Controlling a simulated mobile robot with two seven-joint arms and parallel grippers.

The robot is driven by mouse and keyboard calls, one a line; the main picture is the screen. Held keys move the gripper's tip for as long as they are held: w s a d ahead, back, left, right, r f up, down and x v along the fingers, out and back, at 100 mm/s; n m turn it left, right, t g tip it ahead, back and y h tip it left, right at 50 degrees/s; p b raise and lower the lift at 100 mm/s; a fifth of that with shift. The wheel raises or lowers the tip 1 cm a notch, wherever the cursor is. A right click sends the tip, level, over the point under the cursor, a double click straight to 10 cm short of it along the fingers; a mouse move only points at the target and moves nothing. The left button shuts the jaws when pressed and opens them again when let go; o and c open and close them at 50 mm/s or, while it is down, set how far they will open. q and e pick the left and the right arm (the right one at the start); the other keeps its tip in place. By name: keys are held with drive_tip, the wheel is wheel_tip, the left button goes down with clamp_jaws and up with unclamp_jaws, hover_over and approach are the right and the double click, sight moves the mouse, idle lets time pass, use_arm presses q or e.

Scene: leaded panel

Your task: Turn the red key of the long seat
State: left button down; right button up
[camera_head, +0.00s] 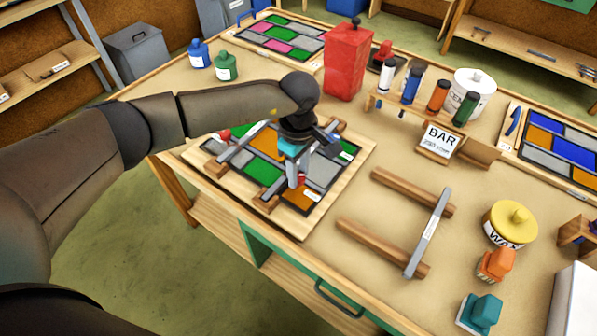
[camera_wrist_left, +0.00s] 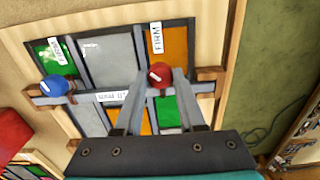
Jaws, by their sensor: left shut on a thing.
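The leaded panel (camera_head: 262,170) lies on a wooden board at the table's front left, with green, grey and orange panes. My left gripper (camera_head: 296,180) points down over it and is shut on the red key (camera_wrist_left: 160,75); the key also shows in the head view (camera_head: 301,181). The red key sits on a grey bar, the long seat (camera_wrist_left: 105,97), which lies across the panel between wooden end blocks. A blue key (camera_wrist_left: 53,86) sits near the bar's other end, apart from my fingers. My arm hides part of the panel in the head view.
Another grey bar (camera_head: 245,142) crosses the panel at left, with a red knob (camera_head: 224,135) near it. A red canister (camera_head: 347,62) stands behind. Wooden rails with a loose grey bar (camera_head: 429,232) lie to the right. A BAR sign (camera_head: 439,141) stands beyond.

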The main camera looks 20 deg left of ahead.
use_arm(q)
drive_tip(key=n, duration=1.1)
drive_tip(key=shift+r+n, duration=0.1)
drive_tip(key=shift+n, duration=0.3)
drive_tip(key=n+p, duration=0.1)
drive_tip(key=n, duration=0.5)
drive_tip(key=n+p, duration=0.1)
drive_tip(key=n, duration=0.5)
drive_tip(key=shift+p, duration=0.4)
drive_tip(key=c, duration=0.5)
unclamp_jaws()
